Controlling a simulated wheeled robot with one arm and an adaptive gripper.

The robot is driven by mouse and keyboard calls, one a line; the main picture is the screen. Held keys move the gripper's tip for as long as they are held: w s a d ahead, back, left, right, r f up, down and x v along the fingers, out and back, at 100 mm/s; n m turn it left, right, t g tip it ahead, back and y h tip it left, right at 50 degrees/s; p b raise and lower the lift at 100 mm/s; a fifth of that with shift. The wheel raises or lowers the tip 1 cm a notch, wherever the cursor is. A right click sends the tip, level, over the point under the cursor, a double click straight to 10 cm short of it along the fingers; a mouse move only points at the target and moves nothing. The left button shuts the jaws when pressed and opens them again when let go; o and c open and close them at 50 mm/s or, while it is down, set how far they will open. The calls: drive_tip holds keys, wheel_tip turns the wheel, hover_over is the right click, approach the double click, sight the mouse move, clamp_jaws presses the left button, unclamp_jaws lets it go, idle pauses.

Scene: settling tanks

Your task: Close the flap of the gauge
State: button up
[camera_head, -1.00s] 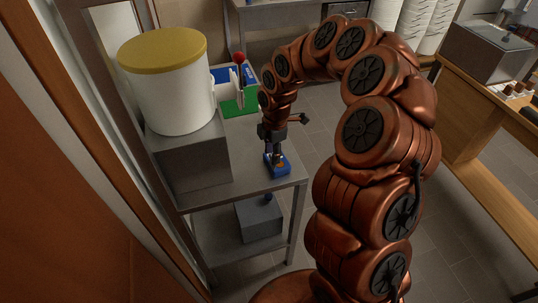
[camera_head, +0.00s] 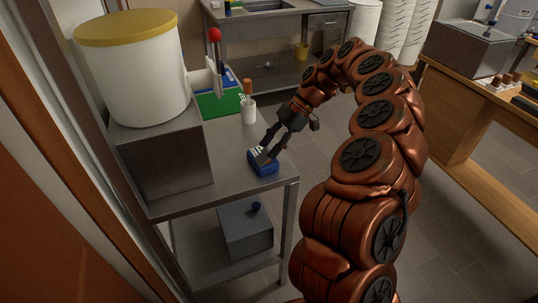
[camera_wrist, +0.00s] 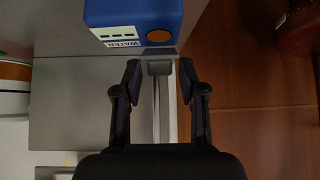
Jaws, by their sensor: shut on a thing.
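The gauge is a small blue box (camera_head: 263,163) near the front right corner of the grey metal table. In the wrist view the blue gauge (camera_wrist: 132,14) is at the top, with a white WATER label and a round orange spot. My gripper (camera_head: 264,153) comes down tilted from the upper right, its fingertips at the gauge. In the wrist view my gripper (camera_wrist: 160,72) has its fingers on either side of a small grey tab (camera_wrist: 160,67), apparently the flap. It is shut on this piece, though finger contact is hard to see.
A white tub with a yellow lid (camera_head: 135,70) stands on a grey box (camera_head: 160,160) at the left. A grey box (camera_head: 246,230) is on the lower shelf. The tabletop left of the gauge is clear.

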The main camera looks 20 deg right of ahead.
sight(261, 161)
drive_tip(key=shift+d+f+y+b, duration=0.5)
drive_tip(key=shift+f+y+b, duration=0.1)
drive_tip(key=shift+y, duration=0.3)
drive_tip(key=shift+d+f+y, duration=0.3)
drive_tip(key=shift+d+y, duration=0.1)
drive_tip(key=shift+y, duration=0.6)
drive_tip(key=shift+d+f+g+y+p, duration=0.2)
drive_tip(key=shift+f+g+y+p, duration=0.15)
drive_tip(key=shift+y+p, duration=0.45)
drive_tip(key=shift+w+f+y+p, duration=0.1)
drive_tip(key=shift+f+y+p, duration=0.15)
drive_tip(key=shift+y+p, duration=0.15)
drive_tip(key=shift+f, duration=0.2)
drive_tip(key=o, duration=0.9)
drive_tip(key=shift+r, duration=0.15)
